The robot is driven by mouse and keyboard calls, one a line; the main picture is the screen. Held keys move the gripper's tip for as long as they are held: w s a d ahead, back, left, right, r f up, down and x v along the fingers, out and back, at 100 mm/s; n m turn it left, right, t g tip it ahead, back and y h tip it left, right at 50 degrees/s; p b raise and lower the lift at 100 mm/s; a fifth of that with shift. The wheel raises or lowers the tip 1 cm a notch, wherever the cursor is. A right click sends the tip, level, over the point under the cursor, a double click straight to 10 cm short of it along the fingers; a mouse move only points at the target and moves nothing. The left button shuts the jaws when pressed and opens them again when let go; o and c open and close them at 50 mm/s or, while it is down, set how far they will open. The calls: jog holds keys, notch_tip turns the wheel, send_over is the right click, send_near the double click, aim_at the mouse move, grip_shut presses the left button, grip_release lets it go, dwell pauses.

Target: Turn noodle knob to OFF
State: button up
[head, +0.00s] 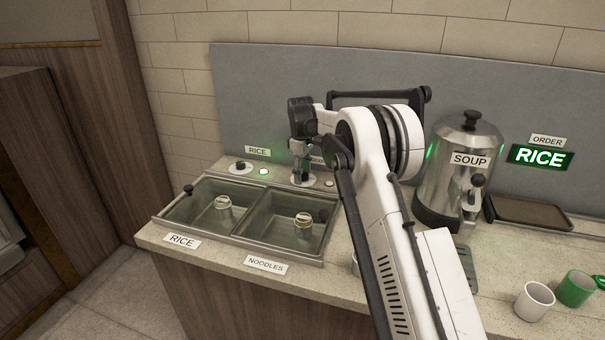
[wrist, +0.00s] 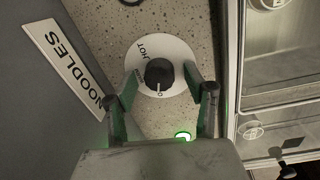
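The noodle knob (wrist: 158,73) is a dark round knob on a white dial plate (wrist: 176,52); a small pale mark shows on its lower side in the wrist view. HOT is readable on the plate; another word at its left is partly hidden and OFF cannot be read. My gripper (wrist: 162,86) is open, with one green finger on each side of the knob and gaps visible between. In the head view my gripper (head: 302,163) points down over the noodle dial (head: 302,181), mostly hiding the knob. The NOODLES sign (wrist: 62,65) stands beside it.
The rice knob (head: 240,165) and a lit green light (head: 263,171) are left of my gripper. Two sunken wells (head: 275,250) lie in front. The order sign (head: 541,156) reads RICE.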

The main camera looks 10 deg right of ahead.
notch_tip(320, 180, up, 12)
jog(key=shift+s+a, duration=0.2)
jog(key=shift+s, duration=0.05)
dwell(0.4)
